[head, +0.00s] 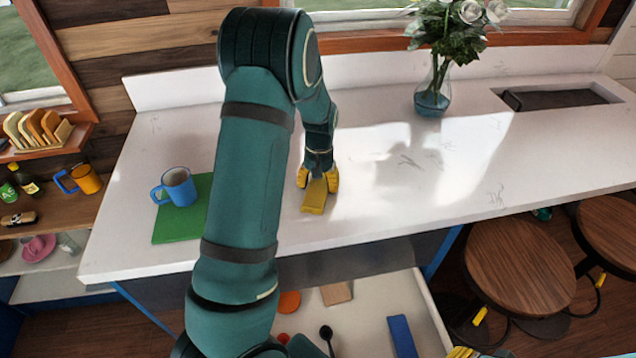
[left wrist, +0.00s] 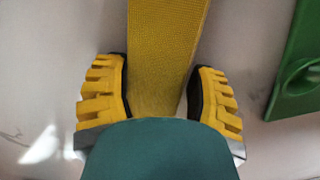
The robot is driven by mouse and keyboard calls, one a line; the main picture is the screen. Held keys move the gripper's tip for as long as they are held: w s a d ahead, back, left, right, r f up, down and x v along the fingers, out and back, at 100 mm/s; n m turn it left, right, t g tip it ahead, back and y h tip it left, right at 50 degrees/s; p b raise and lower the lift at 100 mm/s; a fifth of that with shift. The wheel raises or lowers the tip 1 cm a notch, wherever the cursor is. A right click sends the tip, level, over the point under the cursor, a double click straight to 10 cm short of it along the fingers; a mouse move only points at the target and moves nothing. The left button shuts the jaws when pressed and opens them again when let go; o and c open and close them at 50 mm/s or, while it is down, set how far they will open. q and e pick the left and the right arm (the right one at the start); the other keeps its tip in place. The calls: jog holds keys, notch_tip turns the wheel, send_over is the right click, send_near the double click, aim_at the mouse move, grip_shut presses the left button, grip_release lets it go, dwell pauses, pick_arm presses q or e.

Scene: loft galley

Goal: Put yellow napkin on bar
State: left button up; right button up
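The yellow napkin (head: 314,197) is a folded, textured strip at the left gripper, over the white bar (head: 410,190). In the left wrist view the napkin (left wrist: 165,50) runs between the two yellow fingers, with a dark pad against each side. My left gripper (head: 318,180) is shut on it, pointing down at the bar. I cannot tell whether the napkin touches the bar top. My right gripper (head: 464,353) shows only as a sliver at the bottom edge; its state is hidden.
A blue mug (head: 180,186) stands on a green board (head: 170,225) left of my arm. A flower vase (head: 433,92) stands at the back, near a sink (head: 556,98). An open drawer (head: 365,305) with several items lies below. The bar right of the gripper is clear.

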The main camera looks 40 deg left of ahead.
pick_arm(q)
jog(key=o, duration=0.4)
jog(key=shift+o, duration=0.2)
notch_tip(320, 180, up, 12)
jog(key=w, duration=0.1)
jog(key=shift+w+a+p, duration=0.15)
jog(key=shift+a+p, duration=0.2)
jog(key=shift+p, duration=0.05)
